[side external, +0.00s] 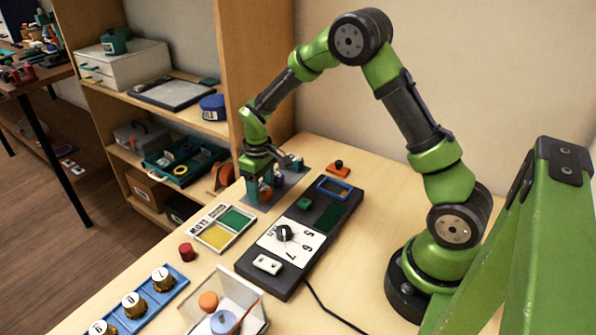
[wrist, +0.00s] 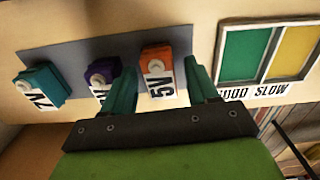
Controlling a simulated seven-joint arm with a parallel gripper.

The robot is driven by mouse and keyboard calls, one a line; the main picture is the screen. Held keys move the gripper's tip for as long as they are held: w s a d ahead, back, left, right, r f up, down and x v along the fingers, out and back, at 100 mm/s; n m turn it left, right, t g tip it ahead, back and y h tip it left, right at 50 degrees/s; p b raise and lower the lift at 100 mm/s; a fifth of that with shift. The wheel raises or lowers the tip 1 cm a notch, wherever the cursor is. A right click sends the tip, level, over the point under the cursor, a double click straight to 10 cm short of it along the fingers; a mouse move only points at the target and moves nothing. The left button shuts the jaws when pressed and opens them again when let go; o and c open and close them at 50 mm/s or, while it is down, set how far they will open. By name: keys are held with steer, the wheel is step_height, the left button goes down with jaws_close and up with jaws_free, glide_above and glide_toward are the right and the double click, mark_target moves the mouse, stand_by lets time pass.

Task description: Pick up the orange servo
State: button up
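The orange servo (wrist: 158,62), marked 5V, stands on a grey mat (wrist: 210,40) in the wrist view. My gripper (wrist: 163,80) is open, with one teal finger on each side of the orange servo and a small gap showing on the right. A purple servo (wrist: 100,72) stands just left of the left finger, partly hidden by it. A teal servo (wrist: 40,84) stands further left. In the side external view my gripper (side external: 262,190) is low over the mat (side external: 292,181) and largely hides the servos.
A panel with green and yellow fields (side external: 222,229), marked GOOD and SLOW, lies near the mat. A dark tester box (side external: 300,235) with a dial stands to its right. A red cylinder (side external: 187,252), a blue rack (side external: 150,300) and a clear bin (side external: 228,300) are nearer the camera.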

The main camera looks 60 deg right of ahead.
steer(key=c, duration=1)
steer(key=shift+r, duration=0.1)
